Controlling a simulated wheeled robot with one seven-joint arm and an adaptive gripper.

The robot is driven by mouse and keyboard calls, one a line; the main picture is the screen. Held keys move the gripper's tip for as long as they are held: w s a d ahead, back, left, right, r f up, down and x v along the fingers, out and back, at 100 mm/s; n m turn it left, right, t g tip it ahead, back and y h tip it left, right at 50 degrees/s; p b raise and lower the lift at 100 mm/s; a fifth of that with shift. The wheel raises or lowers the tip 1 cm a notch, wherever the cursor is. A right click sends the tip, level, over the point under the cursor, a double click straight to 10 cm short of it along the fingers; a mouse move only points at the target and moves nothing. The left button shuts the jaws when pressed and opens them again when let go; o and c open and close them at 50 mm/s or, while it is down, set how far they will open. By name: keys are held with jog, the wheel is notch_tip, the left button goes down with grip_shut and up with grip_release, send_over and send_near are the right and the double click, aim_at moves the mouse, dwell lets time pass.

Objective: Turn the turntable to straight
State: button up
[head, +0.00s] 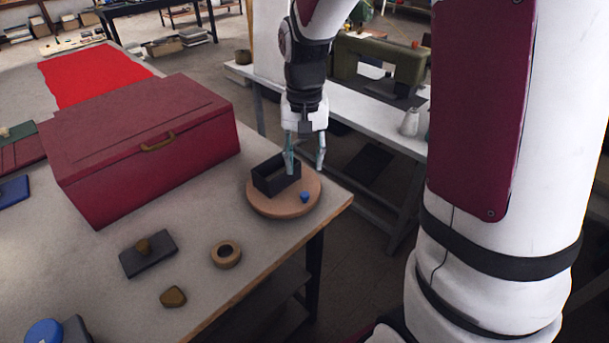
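The turntable (267,206) is a round tan disc near the right corner of the table. A dark open box (268,184) sits on it, and a small blue piece (305,197) lies near its front right edge. My gripper (305,170) points down over the turntable's back right part with its two teal fingers spread apart. The left finger is at the box's right end; I cannot tell whether it touches the box. The right finger is close to the turntable's back right edge. Nothing shows between the fingers.
A large maroon box with a handle (150,155) stands left of the turntable. A dark block with a knob (148,254), a tan ring (226,254) and a brown lump (173,297) lie in front. The table edge (335,208) is close on the right. A green sewing machine (380,65) stands behind.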

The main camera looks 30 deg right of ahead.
jog(key=shift+r, duration=1.4)
jog(key=s+a+r+n+t, duration=0.2)
jog(key=s+r, duration=0.3)
jog(key=s, duration=0.4)
jog(key=s+a+r+n+t, duration=0.3)
jog(key=s+r, duration=0.2)
jog(key=s, duration=0.5)
jog(key=shift+s+r, duration=0.25)
